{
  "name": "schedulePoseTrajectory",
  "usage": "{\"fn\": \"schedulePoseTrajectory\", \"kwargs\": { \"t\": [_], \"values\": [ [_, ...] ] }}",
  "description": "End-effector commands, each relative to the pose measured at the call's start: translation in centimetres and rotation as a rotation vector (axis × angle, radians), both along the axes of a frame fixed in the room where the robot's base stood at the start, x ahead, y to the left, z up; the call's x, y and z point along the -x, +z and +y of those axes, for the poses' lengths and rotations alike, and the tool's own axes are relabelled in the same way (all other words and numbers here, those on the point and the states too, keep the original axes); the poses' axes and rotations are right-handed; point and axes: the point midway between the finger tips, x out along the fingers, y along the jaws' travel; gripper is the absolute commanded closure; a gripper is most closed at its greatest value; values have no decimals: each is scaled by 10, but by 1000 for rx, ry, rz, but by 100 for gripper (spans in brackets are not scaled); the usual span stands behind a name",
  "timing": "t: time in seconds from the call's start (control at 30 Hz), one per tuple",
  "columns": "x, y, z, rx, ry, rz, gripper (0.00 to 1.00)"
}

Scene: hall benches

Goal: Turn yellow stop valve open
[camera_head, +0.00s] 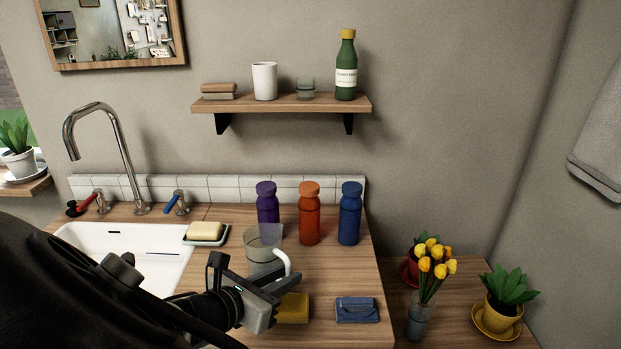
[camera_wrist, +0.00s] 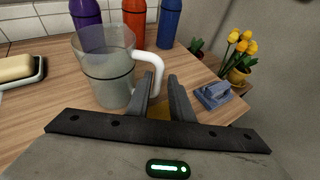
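I see no yellow stop valve in either view. At the sink's back edge are a valve with a red handle (camera_head: 86,203) on the left and one with a blue handle (camera_head: 172,202) on the right of the tap (camera_head: 123,155). My gripper (camera_head: 284,284) is low over the counter in front of a clear jug with a white handle (camera_head: 264,248). In the wrist view, my gripper (camera_wrist: 161,88) has its fingers apart, close to the handle of the jug (camera_wrist: 107,75). A yellow block (camera_head: 293,308) shows beyond and between the fingers.
Purple (camera_head: 267,204), orange (camera_head: 309,215) and blue (camera_head: 350,215) bottles stand behind the jug. A soap dish (camera_head: 206,239) is beside the sink (camera_head: 150,262). Yellow flowers (camera_head: 434,256) stand on a lower surface.

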Motion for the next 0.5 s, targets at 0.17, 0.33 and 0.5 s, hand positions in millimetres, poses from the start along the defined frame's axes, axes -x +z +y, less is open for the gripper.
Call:
{"fn": "schedulePoseTrajectory", "kwargs": {
  "t": [0.17, 0.33, 0.5],
  "values": [
    [-11, -6, -7, -1, -1, 1, 80],
    [-25, -18, -13, 2, -2, -1, 80],
    [-45, -28, -24, 1, -4, -1, 80]
  ]
}}
